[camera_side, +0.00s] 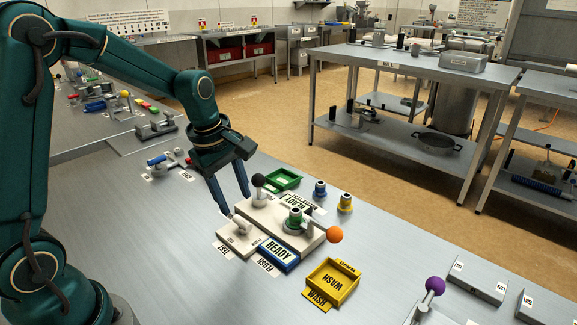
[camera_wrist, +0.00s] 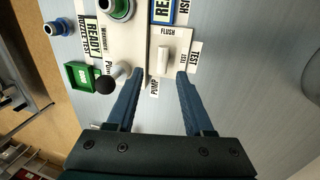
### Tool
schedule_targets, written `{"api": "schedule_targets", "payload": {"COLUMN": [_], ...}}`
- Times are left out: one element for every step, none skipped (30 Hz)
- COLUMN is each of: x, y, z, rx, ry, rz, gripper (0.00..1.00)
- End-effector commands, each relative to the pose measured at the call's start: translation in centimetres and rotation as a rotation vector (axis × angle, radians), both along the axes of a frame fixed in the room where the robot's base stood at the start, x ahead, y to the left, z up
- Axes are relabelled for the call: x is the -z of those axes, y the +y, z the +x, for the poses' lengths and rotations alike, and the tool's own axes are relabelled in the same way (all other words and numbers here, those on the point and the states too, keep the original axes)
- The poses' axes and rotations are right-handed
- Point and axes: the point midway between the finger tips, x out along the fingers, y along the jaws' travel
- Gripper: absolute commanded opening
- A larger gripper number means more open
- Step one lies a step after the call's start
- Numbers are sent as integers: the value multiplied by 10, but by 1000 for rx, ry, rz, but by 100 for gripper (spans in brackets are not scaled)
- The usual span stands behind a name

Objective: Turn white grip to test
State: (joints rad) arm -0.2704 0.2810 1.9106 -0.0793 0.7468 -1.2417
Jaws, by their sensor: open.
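The white grip (camera_wrist: 163,60) is a small pale bar on a cream panel (camera_wrist: 140,35); in the wrist view it stands lengthwise up the picture. Small FLUSH and TEST labels are printed beside it. In the side view the grip is small, near the left end of the panel (camera_side: 310,238). My gripper (camera_wrist: 160,76) is open, its blue fingers pointing at the panel, one to each side of the grip's near end in the wrist view. In the side view my gripper (camera_side: 236,203) reaches down at the panel's left end. Contact with the grip cannot be told.
A black-knobbed lever (camera_wrist: 105,86) stands close beside my left finger in the wrist view. A green tray (camera_side: 283,179) and yellow WASH tray (camera_side: 333,284) lie nearby. Bare table is at left.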

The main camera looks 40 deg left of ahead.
Motion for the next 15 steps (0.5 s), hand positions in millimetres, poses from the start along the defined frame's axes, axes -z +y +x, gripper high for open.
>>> {"api": "schedule_targets", "payload": {"x": [5,8,12,14,18,23,27,31,36,39,42,46,48,50,52], "y": [1,2,2,2,2,2,2,2,2,2,2,2,2,2,2], "z": [-1,-2,-1,-1,0,1,1,2,3,4,5,5,6,6,7], "rx": [-4,-6,-8,-9,-9,-8,-8,-8,-7,-7,-7,-6,-6,-6,-5], "ry": [14,18,21,20,21,21,22,21,20,20,20,19,19,18,18], "rz": [-4,-5,-6,-6,-6,-7,-7,-7,-6,-6,-6,-6,-6,-5,-5], "gripper": [52,52,52,52,52,52,52,52,52,52,52,52,52,52,52]}}
